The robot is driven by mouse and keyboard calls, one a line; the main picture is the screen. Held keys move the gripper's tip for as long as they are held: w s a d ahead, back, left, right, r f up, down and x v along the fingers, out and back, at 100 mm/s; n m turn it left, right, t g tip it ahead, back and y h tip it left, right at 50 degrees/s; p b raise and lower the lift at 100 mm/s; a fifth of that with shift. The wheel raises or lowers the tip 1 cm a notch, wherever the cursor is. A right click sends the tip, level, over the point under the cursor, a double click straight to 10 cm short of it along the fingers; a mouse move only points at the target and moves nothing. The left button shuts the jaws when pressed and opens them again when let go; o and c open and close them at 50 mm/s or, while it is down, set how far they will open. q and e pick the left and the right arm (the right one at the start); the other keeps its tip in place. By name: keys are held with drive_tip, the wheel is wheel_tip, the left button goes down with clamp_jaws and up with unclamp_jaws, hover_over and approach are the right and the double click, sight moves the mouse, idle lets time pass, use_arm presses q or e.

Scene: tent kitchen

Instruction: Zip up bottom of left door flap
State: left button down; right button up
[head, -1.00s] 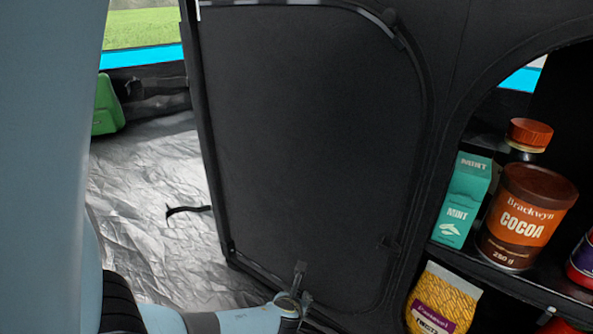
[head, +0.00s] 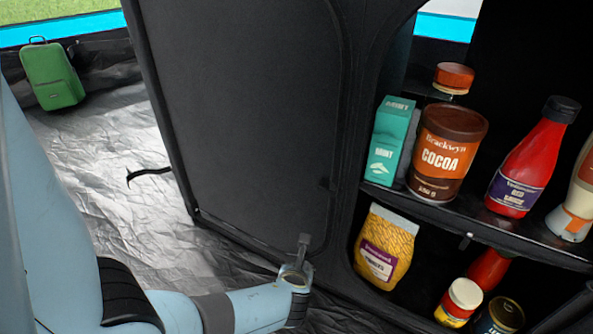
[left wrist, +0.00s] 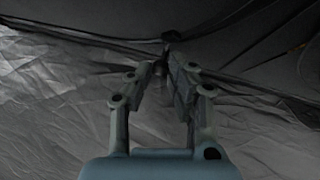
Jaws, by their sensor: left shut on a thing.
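The left door flap (head: 245,110) is a dark panel with a rounded lower right corner, hanging upright in the head view. Its zip seam (head: 235,238) runs along the bottom edge. My left gripper (head: 300,262) is at that edge, near the lower right corner. In the left wrist view the fingers (left wrist: 165,72) are closed together where the dark seam crosses. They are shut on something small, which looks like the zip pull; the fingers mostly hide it. My right gripper is in neither view.
To the right, a dark shelf unit (head: 475,225) holds a cocoa tin (head: 445,150), a mint carton (head: 390,140), a pasta bag (head: 385,250) and bottles. A green case (head: 52,75) stands on the open silver groundsheet (head: 110,140) at left.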

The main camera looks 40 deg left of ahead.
use_arm(q)
drive_tip(key=c, duration=1.2)
unclamp_jaws()
drive_tip(key=shift+d, duration=0.3)
drive_tip(key=v, duration=0.7)
drive_tip(key=shift+s, duration=0.2)
drive_tip(key=shift+r, duration=0.1)
